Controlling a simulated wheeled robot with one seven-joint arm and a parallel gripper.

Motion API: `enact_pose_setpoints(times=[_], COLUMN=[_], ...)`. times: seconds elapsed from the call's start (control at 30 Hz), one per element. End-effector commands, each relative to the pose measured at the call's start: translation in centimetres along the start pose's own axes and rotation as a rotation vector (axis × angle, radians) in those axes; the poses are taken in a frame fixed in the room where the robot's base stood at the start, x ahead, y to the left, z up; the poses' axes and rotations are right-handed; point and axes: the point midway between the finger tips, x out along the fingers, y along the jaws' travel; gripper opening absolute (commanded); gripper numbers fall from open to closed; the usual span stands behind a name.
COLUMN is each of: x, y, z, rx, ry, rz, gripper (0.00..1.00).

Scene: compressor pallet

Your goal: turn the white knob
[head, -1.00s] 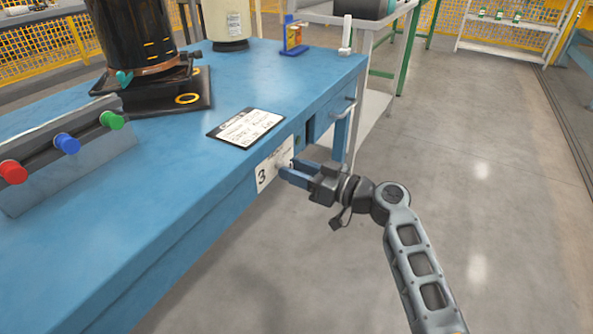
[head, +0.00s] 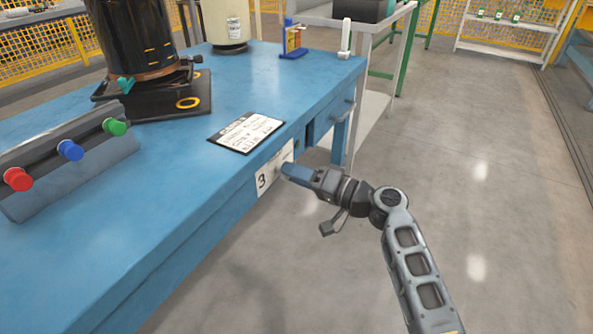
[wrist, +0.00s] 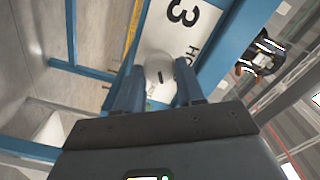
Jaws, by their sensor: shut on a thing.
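The white knob (wrist: 158,72) sits on a white label plate (wrist: 190,35) marked with a 3 in the wrist view. It has a short dark mark on its face. My gripper (wrist: 160,90) is shut on the knob, with one blue finger on either side of it. In the head view my gripper (head: 284,170) reaches the plate (head: 267,178) on the front side of the blue bench (head: 190,215). The knob is mostly hidden there behind the fingers.
On the bench stand a box with red, blue and green buttons (head: 70,165), a label card (head: 246,131) and a black compressor (head: 135,45). A drawer handle (head: 344,108) is right of the plate. Open floor (head: 500,220) lies to the right.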

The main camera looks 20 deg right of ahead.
Motion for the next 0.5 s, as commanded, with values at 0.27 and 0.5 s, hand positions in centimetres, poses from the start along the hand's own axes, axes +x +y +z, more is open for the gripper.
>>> enact_pose_setpoints(times=[0.27,0.5], x=[-0.05,-0.04], y=[-0.02,0.08], z=[-0.08,-0.02], rx=[0.251,0.418], ry=[0.000,0.000], rz=[0.002,0.002], gripper=[0.08,0.08])
